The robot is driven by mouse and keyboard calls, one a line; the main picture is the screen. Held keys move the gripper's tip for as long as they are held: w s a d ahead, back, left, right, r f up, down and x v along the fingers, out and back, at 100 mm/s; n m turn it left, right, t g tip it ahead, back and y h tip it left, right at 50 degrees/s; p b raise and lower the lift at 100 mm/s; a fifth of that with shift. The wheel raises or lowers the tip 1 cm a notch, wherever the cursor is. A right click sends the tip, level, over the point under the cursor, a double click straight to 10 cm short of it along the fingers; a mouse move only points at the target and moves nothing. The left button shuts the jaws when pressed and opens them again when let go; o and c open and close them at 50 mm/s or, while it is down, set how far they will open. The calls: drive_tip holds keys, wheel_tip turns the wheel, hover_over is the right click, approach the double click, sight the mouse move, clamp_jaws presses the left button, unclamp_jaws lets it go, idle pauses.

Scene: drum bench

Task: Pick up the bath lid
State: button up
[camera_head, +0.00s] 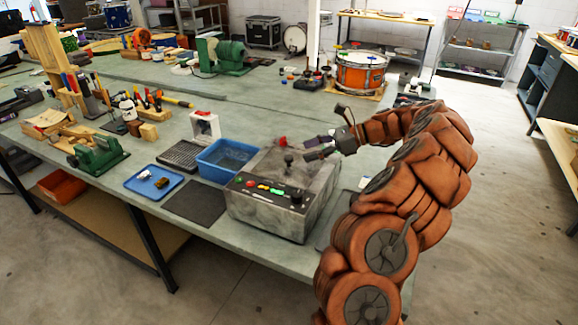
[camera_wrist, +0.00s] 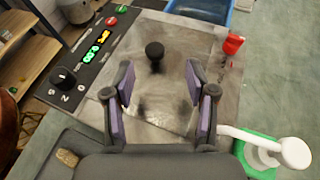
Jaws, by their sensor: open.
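The bath is a grey metal box (camera_head: 300,215) near the bench's front edge, with a control panel showing coloured displays. Its lid (camera_head: 268,163) is a flat grey plate lying on top, with a black knob (camera_head: 289,158) standing up from it. The wrist view shows the lid (camera_wrist: 185,50) and the knob (camera_wrist: 155,52) from above. My gripper (camera_head: 316,148) is above the right part of the box, just right of the knob. In the wrist view my gripper (camera_wrist: 160,82) is open and empty, with the knob ahead of the fingertips, between their lines.
A blue basin (camera_head: 226,158) stands left of the box. A blue tray (camera_head: 154,182) with small items lies farther left. A red item (camera_wrist: 233,44) is beside the lid. A white and green object (camera_wrist: 262,152) is right of my gripper. A drum (camera_head: 360,72) stands behind.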

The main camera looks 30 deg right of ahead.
sight(289, 157)
drive_tip(key=x, duration=0.1)
drive_tip(key=p+x, duration=0.1)
drive_tip(key=x, duration=0.2)
drive_tip(key=shift+s+a+r, duration=0.15)
drive_tip(key=shift+s+a, duration=0.1)
drive_tip(key=shift+a, duration=0.1)
drive_tip(key=shift+w+a+f, duration=0.25)
drive_tip(key=shift+c, duration=0.3)
clamp_jaws()
